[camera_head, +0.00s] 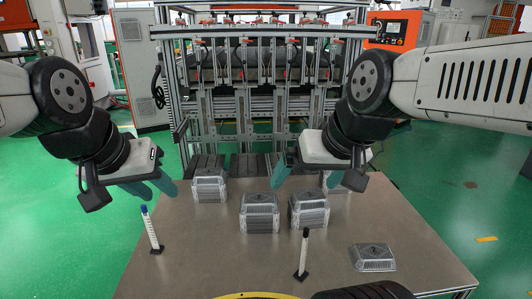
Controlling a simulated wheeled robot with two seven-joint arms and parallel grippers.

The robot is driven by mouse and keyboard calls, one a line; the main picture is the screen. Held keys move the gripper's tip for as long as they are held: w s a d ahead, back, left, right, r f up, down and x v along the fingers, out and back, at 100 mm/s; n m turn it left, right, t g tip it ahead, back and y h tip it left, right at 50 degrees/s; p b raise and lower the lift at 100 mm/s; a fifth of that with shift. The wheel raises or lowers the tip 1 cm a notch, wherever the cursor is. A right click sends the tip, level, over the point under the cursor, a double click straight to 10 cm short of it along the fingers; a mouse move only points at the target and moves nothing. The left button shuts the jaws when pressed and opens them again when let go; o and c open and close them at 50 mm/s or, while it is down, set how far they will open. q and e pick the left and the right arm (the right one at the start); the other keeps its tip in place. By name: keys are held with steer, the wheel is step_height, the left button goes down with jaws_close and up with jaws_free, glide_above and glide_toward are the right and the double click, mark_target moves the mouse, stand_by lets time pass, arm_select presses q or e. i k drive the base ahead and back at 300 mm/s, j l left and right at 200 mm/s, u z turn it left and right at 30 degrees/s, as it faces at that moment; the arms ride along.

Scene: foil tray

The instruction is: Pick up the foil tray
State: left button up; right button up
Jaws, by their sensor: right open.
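Several silver foil trays stand on the table: stacks at the back left (209,187), in the middle (260,215) and right of the middle (309,212), and one partly hidden (335,187) behind my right gripper. A single low foil tray (374,258) lies apart at the front right. My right gripper (309,177) is open, with teal fingers, above the back of the table near the stacks. My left gripper (158,190) hangs left of the back left stack, apart from it; its teal fingers look close together and their opening is unclear.
The brown table (210,265) has clear room at the front left. A metal frame machine (260,90) stands behind the table.

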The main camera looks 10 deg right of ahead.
mark_target(365, 257)
steer(key=z, duration=1.5)
